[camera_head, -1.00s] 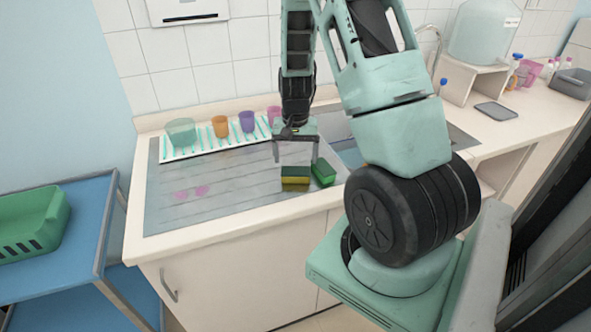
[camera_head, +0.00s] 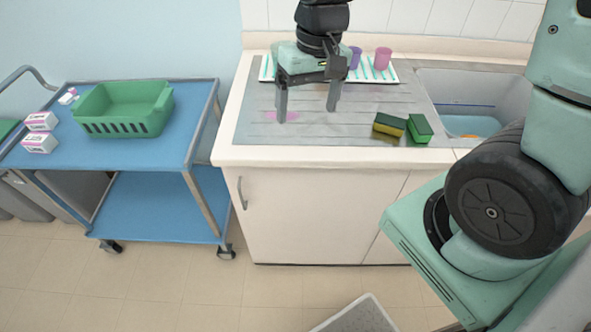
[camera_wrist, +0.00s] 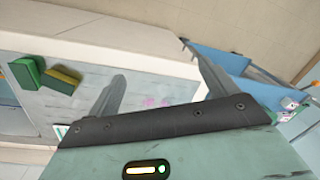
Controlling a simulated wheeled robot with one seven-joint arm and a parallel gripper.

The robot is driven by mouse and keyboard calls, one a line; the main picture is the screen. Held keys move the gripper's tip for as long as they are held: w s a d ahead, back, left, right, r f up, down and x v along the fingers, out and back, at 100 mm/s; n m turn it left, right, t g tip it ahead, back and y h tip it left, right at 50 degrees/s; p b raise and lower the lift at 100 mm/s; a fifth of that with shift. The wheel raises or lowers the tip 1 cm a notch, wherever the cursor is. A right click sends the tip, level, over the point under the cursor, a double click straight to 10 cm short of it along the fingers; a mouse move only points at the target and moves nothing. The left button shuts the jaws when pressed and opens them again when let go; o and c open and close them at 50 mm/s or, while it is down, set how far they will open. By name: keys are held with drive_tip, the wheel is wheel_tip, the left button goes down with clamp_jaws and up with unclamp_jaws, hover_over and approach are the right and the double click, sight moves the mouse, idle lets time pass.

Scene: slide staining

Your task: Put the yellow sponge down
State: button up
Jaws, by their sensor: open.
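The yellow sponge (camera_head: 388,126), with a dark green top layer, lies on the metal drainboard (camera_head: 350,128) left of the sink. A green sponge (camera_head: 420,128) lies right beside it. My gripper (camera_head: 307,115) is open and empty, above the drainboard to the left of both sponges. In the wrist view, the yellow sponge (camera_wrist: 62,79) and the green sponge (camera_wrist: 27,74) lie at the left, clear of the fingers.
A white striped mat (camera_head: 390,75) with cups, including a pink cup (camera_head: 383,58), lies behind. The sink (camera_head: 470,95) is at the right. A blue cart (camera_head: 190,95) with a green basket (camera_head: 125,110) stands left of the counter, across a narrow gap.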

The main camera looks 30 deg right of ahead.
drive_tip(key=s+a+r+n, duration=0.2)
drive_tip(key=s+a+n, duration=0.6)
drive_tip(key=s+a, duration=0.4)
drive_tip(key=s, duration=0.3)
drive_tip(key=shift+r+n+h, duration=0.2)
drive_tip(key=shift+n+h, duration=0.1)
